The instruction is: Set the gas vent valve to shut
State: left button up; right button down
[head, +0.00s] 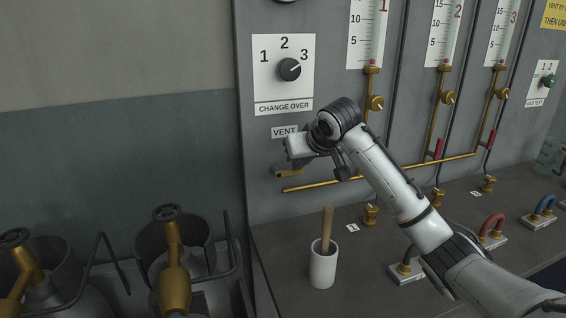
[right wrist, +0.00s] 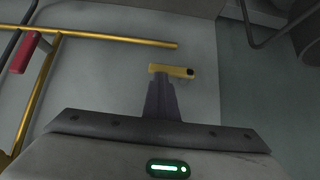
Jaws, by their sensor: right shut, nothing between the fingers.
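The vent valve shows as a short brass lever (head: 288,173) on the grey panel, just below the "VENT" label (head: 284,132). The lever lies roughly level, partly covered by my right gripper in the head view. In the right wrist view the brass lever (right wrist: 180,72) lies across the picture, with a dark spot at its right end. My right gripper (head: 293,160) is at the panel; its fingers (right wrist: 161,85) are shut with nothing between them. Their tips are close to the lever's left part in the wrist view; I cannot tell if they touch. My left gripper is not in view.
A brass pipe (head: 315,184) runs just below the valve. Above is the change over knob (head: 290,69). A white cup (head: 322,268) with a wooden stick stands on the bench below. Gas cylinders (head: 173,250) stand at lower left. Gauges (head: 368,35) and red levers (head: 438,149) are to the right.

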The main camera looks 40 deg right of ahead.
jog(key=shift+s+f, duration=0.15)
jog(key=shift+f, duration=0.35)
jog(key=s+a+r, duration=0.2)
jog(key=s+r, duration=0.4)
jog(key=r, duration=0.6)
jog(key=shift+s, duration=0.35)
